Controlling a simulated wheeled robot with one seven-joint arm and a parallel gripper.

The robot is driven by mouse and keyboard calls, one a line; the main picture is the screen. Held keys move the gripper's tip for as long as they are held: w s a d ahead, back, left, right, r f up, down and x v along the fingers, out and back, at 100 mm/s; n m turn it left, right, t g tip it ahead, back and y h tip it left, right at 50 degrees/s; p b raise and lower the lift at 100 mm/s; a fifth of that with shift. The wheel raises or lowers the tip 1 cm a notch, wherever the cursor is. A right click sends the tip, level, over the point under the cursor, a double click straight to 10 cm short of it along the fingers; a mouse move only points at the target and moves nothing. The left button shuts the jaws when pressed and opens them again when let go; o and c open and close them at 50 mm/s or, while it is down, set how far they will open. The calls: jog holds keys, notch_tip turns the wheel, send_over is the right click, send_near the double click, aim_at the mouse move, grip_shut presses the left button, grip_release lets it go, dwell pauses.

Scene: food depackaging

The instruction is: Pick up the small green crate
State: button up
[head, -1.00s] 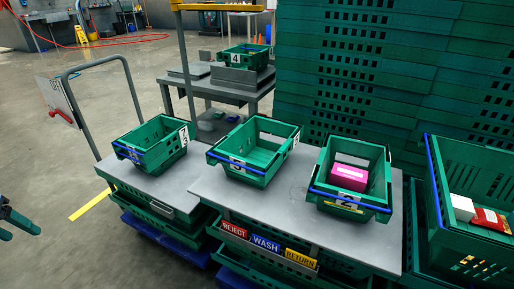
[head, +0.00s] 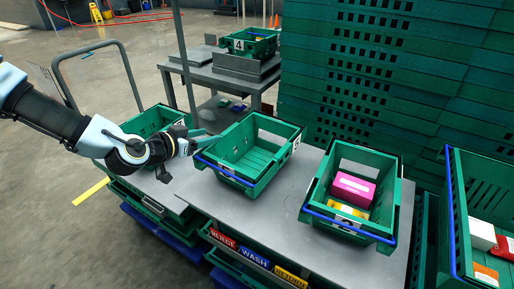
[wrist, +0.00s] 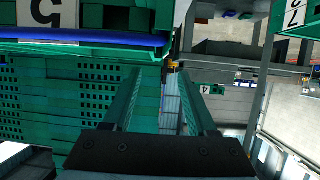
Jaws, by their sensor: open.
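Several small green crates stand on grey surfaces in the head view, so I cannot tell which one is meant. An empty crate with a blue front bar (head: 236,177) stands in the middle. Another crate (head: 150,124) stands to its left, partly hidden behind my arm. A third crate (head: 384,234) stands at the right and holds a pink box (head: 352,189) and a yellow item. My gripper (head: 208,141) is open and empty, near the left rim of the middle crate. The wrist view shows its two green fingers apart (wrist: 166,85), with a blue-barred crate edge (wrist: 85,42) at upper left.
A larger green crate (head: 452,220) with packets stands at the far right. Tall stacked green crates (head: 330,70) form a wall behind. Signs REJECT, WASH and RETURN hang on the bench front. A side table (head: 215,82) holds crate 4 (head: 265,46).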

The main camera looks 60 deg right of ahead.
aim_at(228, 131)
jog(key=x, duration=0.3)
jog(key=shift+d+p, duration=0.1)
jog(key=shift+p, duration=0.2)
jog(key=shift+s+d+f+p, duration=0.2)
jog(key=shift+d+p, duration=0.15)
jog(key=shift+d, duration=0.2)
jog(key=p+x, duration=0.1)
jog(key=x, duration=0.2)
jog(key=shift+s+d+r, duration=0.1)
jog(key=shift+s+d, duration=0.05)
jog(key=shift+d, duration=0.05)
jog(key=shift+d+f+p, duration=0.25)
jog(key=shift+d+p, duration=0.05)
jog(key=shift+d, duration=0.05)
grip_shut()
